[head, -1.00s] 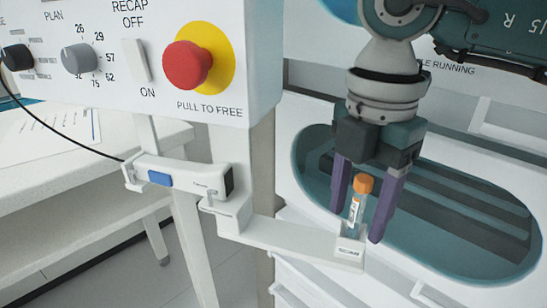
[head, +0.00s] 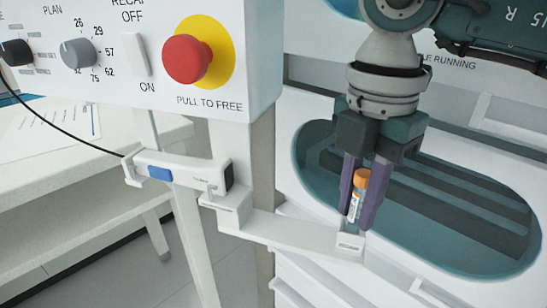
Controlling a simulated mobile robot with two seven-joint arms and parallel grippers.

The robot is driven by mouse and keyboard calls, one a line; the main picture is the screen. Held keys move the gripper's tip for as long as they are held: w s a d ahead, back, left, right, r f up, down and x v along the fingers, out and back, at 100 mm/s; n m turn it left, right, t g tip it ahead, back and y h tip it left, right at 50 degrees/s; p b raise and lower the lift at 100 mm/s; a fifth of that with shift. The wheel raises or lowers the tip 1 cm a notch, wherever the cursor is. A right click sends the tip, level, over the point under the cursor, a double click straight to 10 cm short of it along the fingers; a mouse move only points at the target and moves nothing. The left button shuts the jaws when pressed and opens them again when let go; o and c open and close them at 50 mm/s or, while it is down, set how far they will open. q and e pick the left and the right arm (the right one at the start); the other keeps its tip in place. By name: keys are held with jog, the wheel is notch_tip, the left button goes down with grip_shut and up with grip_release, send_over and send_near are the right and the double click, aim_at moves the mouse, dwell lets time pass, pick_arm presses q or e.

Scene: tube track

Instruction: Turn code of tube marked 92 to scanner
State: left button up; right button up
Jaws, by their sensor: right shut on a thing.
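A tube with an orange cap (head: 361,180) and a white label stands upright in the small holder (head: 349,242) at the end of a white bracket. My right gripper (head: 358,215) points down, its purple fingers shut on the tube from both sides. The label's print is too small to read, so I cannot tell the number 92. The scanner (head: 180,172), white with a blue button and a dark window at its right end, is clamped left of the holder, facing the tube's side. My left gripper is not in view.
A control panel (head: 130,85) with knobs, a switch and a red stop button (head: 187,58) hangs at upper left. An oval opening (head: 470,235) with dark rails lies behind and right of the tube. A white table (head: 60,185) with a paper stands at left.

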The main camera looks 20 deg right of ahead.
grip_shut()
jog(key=shift+r+p, duration=0.3)
jog(key=shift+m, duration=0.3)
jog(key=shift+m+p, duration=0.65)
jog(key=shift+m, duration=0.35)
